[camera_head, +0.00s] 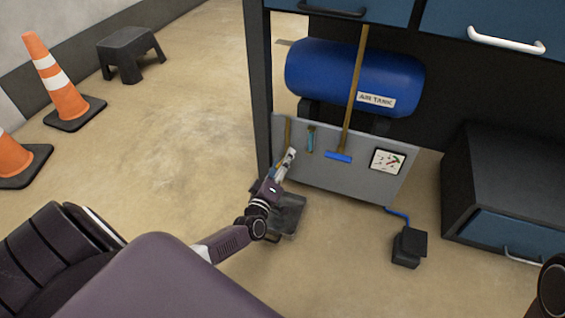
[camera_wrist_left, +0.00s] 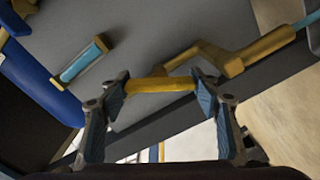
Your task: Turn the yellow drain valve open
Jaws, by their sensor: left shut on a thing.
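The yellow drain valve shows in the left wrist view as a yellow handle bar (camera_wrist_left: 160,84) between the fingers of my left gripper (camera_wrist_left: 158,95). A darker yellow fitting (camera_wrist_left: 240,62) stands beside the bar and runs to a blue pipe at the upper right. My left gripper is shut on the handle, one finger at each end of it. In the head view my left gripper (camera_head: 287,160) is at the left part of the grey panel (camera_head: 345,180) and mostly hides the handle. My right gripper is not in view.
A blue air tank (camera_head: 340,72) sits above the panel. A squeegee with a yellow pole (camera_head: 354,90) leans at the panel. A dark pedal box (camera_head: 408,246) is on the floor at right. Orange cones (camera_head: 62,98) and a stool (camera_head: 127,48) stand left; floor between is clear.

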